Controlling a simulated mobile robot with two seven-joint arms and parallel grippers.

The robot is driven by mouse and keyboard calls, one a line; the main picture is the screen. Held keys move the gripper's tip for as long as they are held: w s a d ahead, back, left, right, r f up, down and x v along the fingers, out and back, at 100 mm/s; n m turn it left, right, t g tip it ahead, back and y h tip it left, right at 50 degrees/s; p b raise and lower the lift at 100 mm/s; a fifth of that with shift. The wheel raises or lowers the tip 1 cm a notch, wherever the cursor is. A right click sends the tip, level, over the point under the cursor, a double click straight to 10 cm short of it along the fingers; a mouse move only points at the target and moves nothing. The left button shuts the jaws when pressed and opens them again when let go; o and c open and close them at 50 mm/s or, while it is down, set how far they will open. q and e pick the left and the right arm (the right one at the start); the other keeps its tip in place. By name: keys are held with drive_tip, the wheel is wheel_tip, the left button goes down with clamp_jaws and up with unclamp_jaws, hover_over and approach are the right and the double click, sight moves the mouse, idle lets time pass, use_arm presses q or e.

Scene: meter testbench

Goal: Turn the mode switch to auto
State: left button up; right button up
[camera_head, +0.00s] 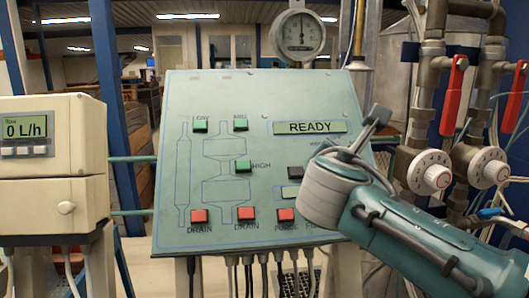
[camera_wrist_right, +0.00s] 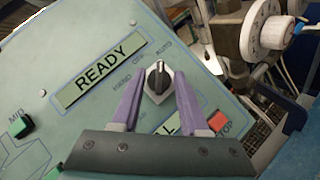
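The mode switch (camera_wrist_right: 157,80) is a black knob on a light plate, with HAND, OFF and AUTO labels around it. Its white mark points up in the right wrist view, roughly toward AUTO; the exact setting is hard to tell. My right gripper (camera_wrist_right: 158,76) is open, with one purple finger on each side of the knob. Small gaps show between fingers and knob. In the head view my right arm comes in from the right over the control panel (camera_head: 215,95), and the gripper and wrist hide the switch. My left gripper is not in view.
A READY display (camera_head: 310,127) sits beside the switch. A red stop button (camera_wrist_right: 217,121) lies close to the right finger. Green and red buttons cover the panel. Pipes with red-handled valves (camera_head: 453,95) and white dials (camera_head: 429,172) stand right of it. A flow meter (camera_head: 50,165) is at left.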

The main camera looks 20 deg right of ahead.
drive_tip(key=b+v, duration=0.1)
drive_tip(key=v, duration=0.9)
idle(0.3)
